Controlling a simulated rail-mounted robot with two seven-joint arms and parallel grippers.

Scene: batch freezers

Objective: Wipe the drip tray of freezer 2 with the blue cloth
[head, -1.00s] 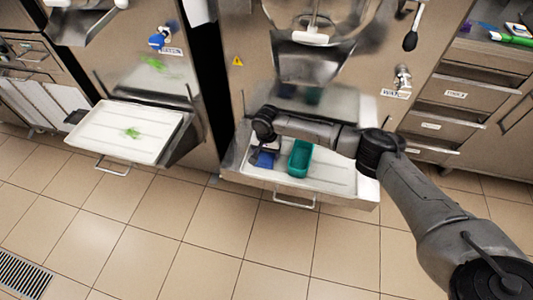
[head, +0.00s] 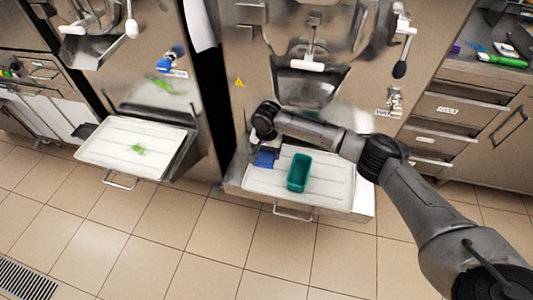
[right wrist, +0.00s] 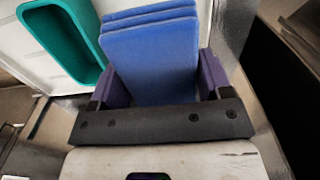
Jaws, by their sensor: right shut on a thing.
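The blue cloth (right wrist: 150,60) is a folded, layered pad between the purple fingers of my right gripper (right wrist: 155,85), which is shut on it. In the head view the cloth (head: 265,158) is at the left end of the right-hand white drip tray (head: 335,190), below my right gripper (head: 262,145). I cannot tell whether the cloth touches the tray. A second white drip tray (head: 105,150) on the left-hand freezer has a green smear (head: 138,149) on it. Which freezer is number 2 is not readable. My left gripper is not in view.
A teal green container (head: 299,172) stands on the right-hand tray, just right of the cloth. Labelled drawers (head: 440,125) are at the right, with a counter of small items above. The tiled floor (head: 190,240) in front is clear.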

